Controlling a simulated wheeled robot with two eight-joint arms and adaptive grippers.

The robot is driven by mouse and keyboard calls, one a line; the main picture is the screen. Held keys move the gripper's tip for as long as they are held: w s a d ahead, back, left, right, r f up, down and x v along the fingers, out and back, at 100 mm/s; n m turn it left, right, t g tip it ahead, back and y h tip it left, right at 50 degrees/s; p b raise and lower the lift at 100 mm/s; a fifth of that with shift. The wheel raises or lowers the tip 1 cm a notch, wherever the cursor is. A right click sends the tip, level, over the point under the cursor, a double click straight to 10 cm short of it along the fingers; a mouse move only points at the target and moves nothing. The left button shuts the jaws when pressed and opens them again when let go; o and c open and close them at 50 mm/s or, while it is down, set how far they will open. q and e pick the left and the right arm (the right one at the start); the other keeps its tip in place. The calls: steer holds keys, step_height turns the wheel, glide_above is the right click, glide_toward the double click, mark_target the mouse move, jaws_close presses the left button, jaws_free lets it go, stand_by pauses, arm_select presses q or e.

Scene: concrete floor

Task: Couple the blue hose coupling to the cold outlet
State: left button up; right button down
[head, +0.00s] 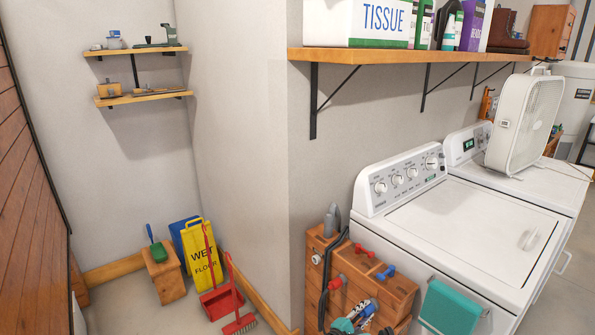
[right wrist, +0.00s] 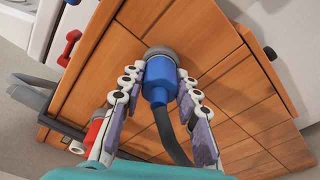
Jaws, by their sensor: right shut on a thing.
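The blue hose coupling (right wrist: 160,80) is between the fingers of my right gripper (right wrist: 158,88), which is shut on it, in the right wrist view. A dark hose (right wrist: 170,135) runs from its near end. Its far end meets a grey round fitting (right wrist: 161,52), apparently the cold outlet, on the wooden box's face; I cannot tell whether it is seated. The box (head: 397,290) shows in the head view with a blue handle (head: 386,272) and a red handle (head: 364,251). My right gripper (head: 362,312) is at its front there, partly cut off. My left gripper is out of view.
A red fitting (head: 337,283) sticks out of the box front, left of my right gripper. A grey hose (head: 328,265) stands at the box's left. The white washer (head: 470,235) is close on the right. A shelf (head: 400,56) overhangs behind.

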steer(key=c, duration=1)
jaws_free()
steer(key=shift+w+d, duration=0.1)
steer(key=shift+d, duration=0.05)
steer(key=shift+c, duration=0.2)
steer(key=v, duration=0.9)
steer(key=shift+w+a+f, duration=0.15)
steer(key=shift+a, duration=0.2)
